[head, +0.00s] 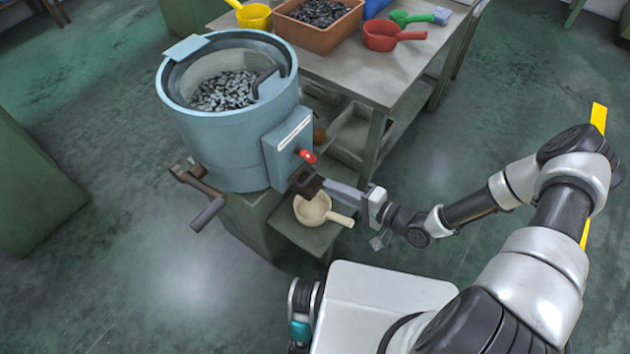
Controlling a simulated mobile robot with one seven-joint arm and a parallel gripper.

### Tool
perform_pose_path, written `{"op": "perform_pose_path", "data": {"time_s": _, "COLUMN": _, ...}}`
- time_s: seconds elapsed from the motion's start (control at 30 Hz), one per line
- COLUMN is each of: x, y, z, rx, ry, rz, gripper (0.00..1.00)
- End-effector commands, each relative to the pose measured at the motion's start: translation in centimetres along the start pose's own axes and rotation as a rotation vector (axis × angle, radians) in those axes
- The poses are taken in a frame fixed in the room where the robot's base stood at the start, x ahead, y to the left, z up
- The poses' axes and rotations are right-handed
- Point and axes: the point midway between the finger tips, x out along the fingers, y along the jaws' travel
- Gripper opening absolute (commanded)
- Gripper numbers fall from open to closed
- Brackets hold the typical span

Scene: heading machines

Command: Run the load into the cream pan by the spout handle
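A blue round drum machine (215,125) stands left of centre, with a load of small grey metal pieces (225,90) in its open bowl. A box on its right side carries a red knob (307,155) and, below it, a dark spout (304,182). The cream pan (312,210) sits under the spout on a low green shelf, handle toward the right. No pieces are visible in it. My gripper (335,188) reaches in from the right, its fingers at the dark spout part. I cannot tell whether they touch or grip it, and the spout handle is not clearly distinguishable.
A metal table (400,70) behind holds an orange bin (320,30) of dark pieces, a red pan (382,36), a yellow pan (254,16) and a green scoop (405,18). A crank handle (208,212) juts from the drum's lower front.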

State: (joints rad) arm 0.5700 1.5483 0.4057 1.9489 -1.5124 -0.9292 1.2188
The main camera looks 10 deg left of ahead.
Motion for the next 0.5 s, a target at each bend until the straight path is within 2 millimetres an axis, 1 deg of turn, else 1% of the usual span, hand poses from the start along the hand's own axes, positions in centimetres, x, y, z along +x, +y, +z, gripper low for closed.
{"op": "perform_pose_path", "data": {"time_s": 0.03, "x": 1.2, "y": 0.1, "z": 0.1, "rx": 0.000, "ry": -0.003, "rz": -0.002, "gripper": 0.16}}
{"op": "perform_pose_path", "data": {"time_s": 0.2, "x": 4.4, "y": 0.0, "z": 0.1, "rx": 0.000, "ry": -0.002, "rz": -0.002, "gripper": 0.16}}
{"op": "perform_pose_path", "data": {"time_s": 0.33, "x": 6.0, "y": 0.0, "z": 0.1, "rx": -0.001, "ry": -0.001, "rz": -0.001, "gripper": 0.16}}
{"op": "perform_pose_path", "data": {"time_s": 0.5, "x": 6.9, "y": 0.0, "z": 0.0, "rx": -0.001, "ry": 0.000, "rz": 0.000, "gripper": 0.16}}
